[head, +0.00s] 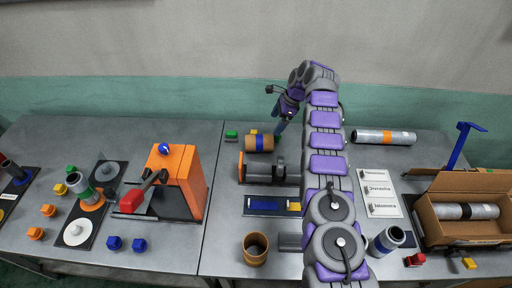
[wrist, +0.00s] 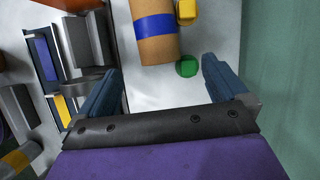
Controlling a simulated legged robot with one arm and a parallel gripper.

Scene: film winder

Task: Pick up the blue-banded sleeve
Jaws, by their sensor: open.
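The blue-banded sleeve (head: 258,142) is a brown tube with a blue band around its middle, lying on its side toward the back of the table. In the wrist view the sleeve (wrist: 156,48) lies beyond my fingertips, its near end between their lines and apart from them. My gripper (head: 280,127) is just right of the sleeve in the head view, partly hidden by my arm.
A small green piece (wrist: 187,66) lies beside the sleeve's near end, with a yellow piece (wrist: 186,12) beyond. A dark grey device (head: 262,167) stands close in front of the sleeve. An orange machine (head: 185,178) stands left. An orange-banded tube (head: 362,136) lies right.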

